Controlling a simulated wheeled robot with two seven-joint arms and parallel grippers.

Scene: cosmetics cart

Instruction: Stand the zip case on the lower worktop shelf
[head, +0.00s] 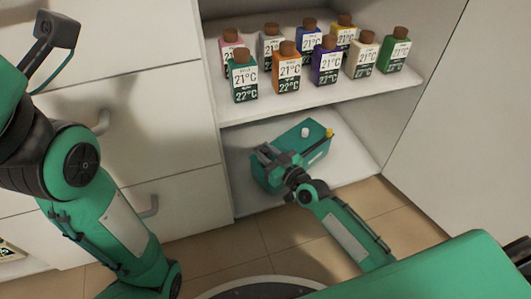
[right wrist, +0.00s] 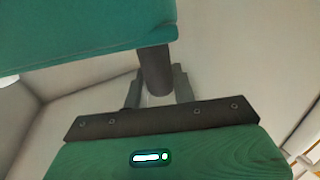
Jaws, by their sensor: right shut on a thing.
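The zip case (head: 309,137) is a green, box-like thing in the lower shelf space in the head view. In the right wrist view, the case (right wrist: 85,35) shows as a green slab at upper left, with a dark round post below it between the fingers. My right gripper (head: 272,157) reaches in from the front and is shut on the case. The lower worktop shelf (head: 345,168) is white, directly under the case. I cannot tell whether the case touches it. My left arm shows at the left, but its gripper is out of view.
Several coloured bottles with brown caps, among them an orange one (head: 287,70), stand on the upper shelf (head: 300,103) above. White drawers (head: 130,120) flank the opening on the left, a white panel (head: 455,110) on the right. Bare shelf lies right of the case.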

